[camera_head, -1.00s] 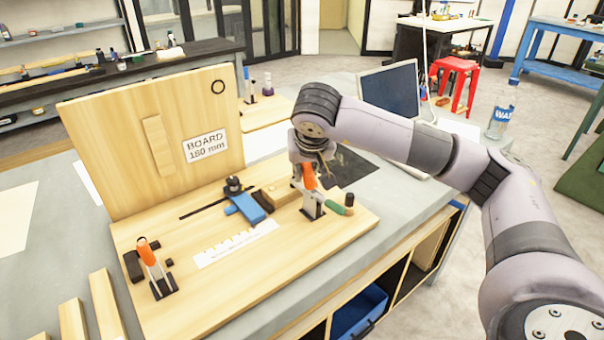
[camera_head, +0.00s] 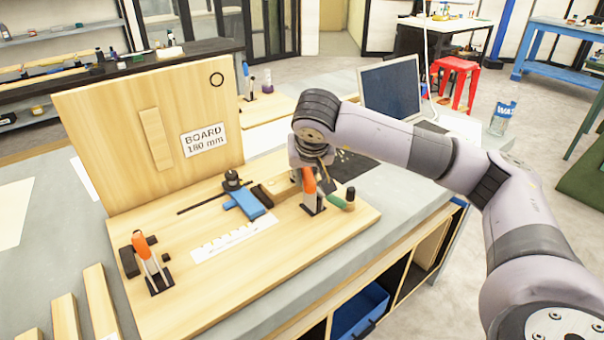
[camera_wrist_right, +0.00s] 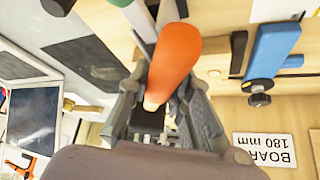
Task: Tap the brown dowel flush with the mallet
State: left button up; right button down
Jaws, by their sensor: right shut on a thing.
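My right gripper (camera_head: 315,168) is at the back right of the wooden base board, at an upright orange handle on a dark metal clamp (camera_head: 313,203). In the right wrist view its fingers (camera_wrist_right: 165,105) are shut around the orange handle (camera_wrist_right: 175,60). A green handle (camera_head: 338,202) with a dark end lies just right of the clamp; it may be the mallet, but I cannot tell. A dark brown bar (camera_head: 262,195), possibly the brown dowel, lies beside a pale wooden block (camera_head: 280,190); the wrist view also shows the bar (camera_wrist_right: 238,52). My left gripper is out of view.
A blue clamp piece (camera_head: 244,205) lies left of the block. A second orange-handled clamp (camera_head: 143,246) stands at the front left. An upright panel marked BOARD 180 mm (camera_head: 100,130) rises behind. A laptop (camera_head: 390,90) stands at the back right.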

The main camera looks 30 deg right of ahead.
jog(key=shift+r+p, duration=0.6)
jog(key=shift+p, duration=0.35)
jog(key=shift+r+p, duration=0.65)
jog(key=shift+r, duration=0.3)
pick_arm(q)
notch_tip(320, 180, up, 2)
pick_arm(e)
jog(key=shift+f, duration=0.1)
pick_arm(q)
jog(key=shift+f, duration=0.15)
pick_arm(e)
jog(key=shift+f, duration=0.15)
pick_arm(q)
jog(key=shift+b, duration=0.3)
